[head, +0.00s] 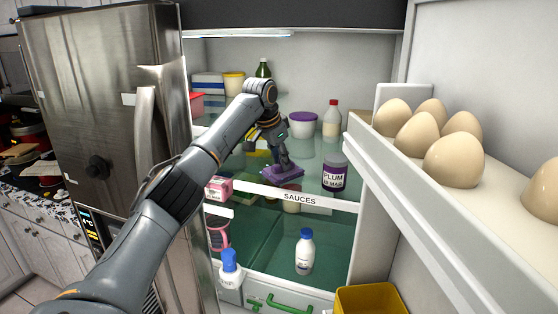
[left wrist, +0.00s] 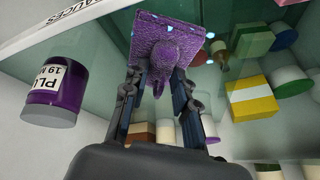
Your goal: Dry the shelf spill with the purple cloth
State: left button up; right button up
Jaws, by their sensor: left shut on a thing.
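The purple cloth (head: 283,174) lies on the glass shelf behind the SAUCES label (head: 300,199). My left gripper (head: 279,160) points down onto it from above. In the left wrist view the cloth (left wrist: 146,32) is bunched up between the two fingers, with a flat part spread beyond them. The left gripper is shut on this bunch. Small pale blue spots (left wrist: 210,35) show by the cloth's edge; I cannot tell whether they are the spill. Any liquid under the cloth is hidden. My right gripper is in neither view.
A plum jar (head: 335,174) stands right of the cloth, near the shelf's front edge. A pink carton (head: 219,188) is at the left. A purple-lidded tub (head: 302,125) and a red-capped bottle (head: 331,122) stand farther back. The door rack with eggs (head: 453,160) juts in at right.

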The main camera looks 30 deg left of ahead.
pick_arm(q)
jog(key=shift+w+f, duration=0.1)
jog(key=shift+w, duration=0.25)
jog(key=shift+w+a, duration=0.1)
jog(key=shift+w, duration=0.55)
jog(key=shift+w+a+r, duration=0.2)
jog(key=shift+w+a, duration=0.1)
jog(key=shift+w, duration=0.2)
jog(key=shift+w+d, duration=0.1)
jog(key=shift+w, duration=0.2)
jog(key=shift+f, duration=0.1)
